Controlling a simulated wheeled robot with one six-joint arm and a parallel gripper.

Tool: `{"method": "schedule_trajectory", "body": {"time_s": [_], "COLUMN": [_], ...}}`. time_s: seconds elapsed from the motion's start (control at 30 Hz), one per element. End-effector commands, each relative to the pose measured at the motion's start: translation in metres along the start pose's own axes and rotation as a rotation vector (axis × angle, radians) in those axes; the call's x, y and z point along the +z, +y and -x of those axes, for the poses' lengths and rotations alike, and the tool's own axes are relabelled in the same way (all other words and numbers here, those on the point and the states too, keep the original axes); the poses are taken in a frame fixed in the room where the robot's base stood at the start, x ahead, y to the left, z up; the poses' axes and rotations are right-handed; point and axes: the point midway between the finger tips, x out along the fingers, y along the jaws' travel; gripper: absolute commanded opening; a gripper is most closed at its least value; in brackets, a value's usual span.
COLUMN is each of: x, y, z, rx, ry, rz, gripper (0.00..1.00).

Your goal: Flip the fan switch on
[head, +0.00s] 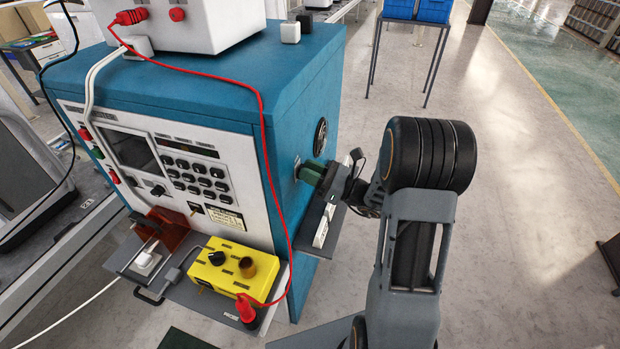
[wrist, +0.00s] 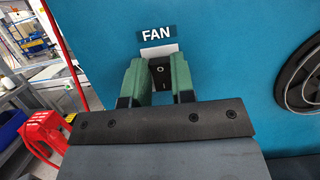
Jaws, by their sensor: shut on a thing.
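The fan switch (wrist: 160,76) is a small dark part on a white plate, below a label reading FAN (wrist: 157,34), on the teal side wall of the cabinet. In the wrist view the green fingers of my gripper (wrist: 156,80) stand on either side of the switch, close to the wall, and are shut on it. In the head view my gripper (head: 311,174) reaches the cabinet's right side from the right. The switch plate (head: 297,166) shows there as a small light edge. The fingers hide part of the switch, and I cannot tell its position.
A shelf (head: 333,225) juts out below my gripper. The floor at right is clear.

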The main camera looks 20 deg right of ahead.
Motion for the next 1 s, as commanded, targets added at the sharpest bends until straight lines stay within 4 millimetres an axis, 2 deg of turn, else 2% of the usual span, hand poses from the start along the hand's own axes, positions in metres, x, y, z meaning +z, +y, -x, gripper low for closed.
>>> {"method": "schedule_trajectory", "body": {"time_s": [0.37, 0.4, 0.63, 0.87, 1.0], "x": [-0.0011, -0.0011, -0.0009, -0.0008, -0.0021], "y": [0.0007, 0.0007, 0.0004, 0.0001, -0.0003], "z": [0.0008, 0.0008, 0.0008, 0.0011, 0.0094], "rx": [0.000, 0.000, 0.000, -0.001, -0.002], "ry": [-0.034, -0.034, -0.034, -0.033, -0.033], "rz": [-0.001, -0.002, -0.001, 0.000, 0.001], "gripper": [0.00, 0.26, 0.48, 0.49, 0.49]}}
